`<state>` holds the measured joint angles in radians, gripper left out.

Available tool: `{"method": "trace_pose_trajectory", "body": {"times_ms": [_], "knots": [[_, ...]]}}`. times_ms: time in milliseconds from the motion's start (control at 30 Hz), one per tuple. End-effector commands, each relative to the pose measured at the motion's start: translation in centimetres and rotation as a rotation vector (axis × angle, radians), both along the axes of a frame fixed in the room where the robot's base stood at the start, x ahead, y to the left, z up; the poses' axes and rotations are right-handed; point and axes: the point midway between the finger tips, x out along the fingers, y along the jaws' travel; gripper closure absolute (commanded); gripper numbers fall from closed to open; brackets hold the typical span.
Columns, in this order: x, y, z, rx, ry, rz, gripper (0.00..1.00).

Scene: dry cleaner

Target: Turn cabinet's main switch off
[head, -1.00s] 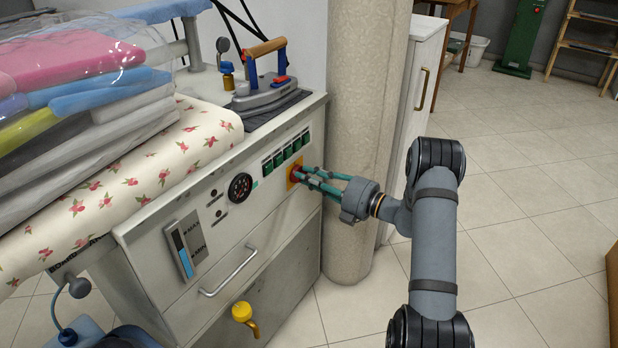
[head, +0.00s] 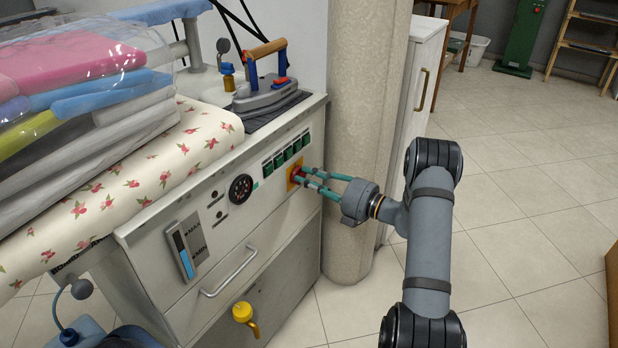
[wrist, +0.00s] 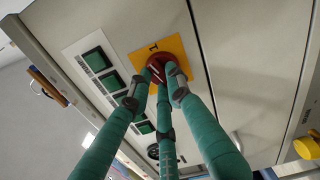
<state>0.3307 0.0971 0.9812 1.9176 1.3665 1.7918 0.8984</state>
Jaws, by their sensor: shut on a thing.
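The cabinet (head: 255,215) is a cream ironing unit with a control panel on its front. Its main switch (wrist: 158,64) is a red rotary knob on a yellow plate (wrist: 176,46) marked "1". In the head view the yellow plate (head: 291,179) shows at the right end of the panel, with the knob mostly behind my fingers. My gripper (head: 302,176) has teal fingers reaching the panel from the right. In the wrist view its fingertips (wrist: 158,75) are closed around the red knob. The knob's exact angle is partly hidden by the fingers.
Several green rocker switches (head: 282,158) and a round gauge (head: 241,188) sit left of the knob. An iron (head: 265,92) stands on top. A yellow valve handle (head: 242,312) sticks out below. A column (head: 362,130) stands close behind my gripper. The floor at right is clear.

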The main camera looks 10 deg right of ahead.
Motion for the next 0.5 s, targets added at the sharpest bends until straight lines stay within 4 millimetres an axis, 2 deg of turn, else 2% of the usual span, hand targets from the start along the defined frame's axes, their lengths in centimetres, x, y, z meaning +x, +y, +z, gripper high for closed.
{"method": "trace_pose_trajectory", "body": {"times_ms": [500], "knots": [[-0.15,0.13,-0.28,-0.349,-0.344,0.0,1.0]]}}
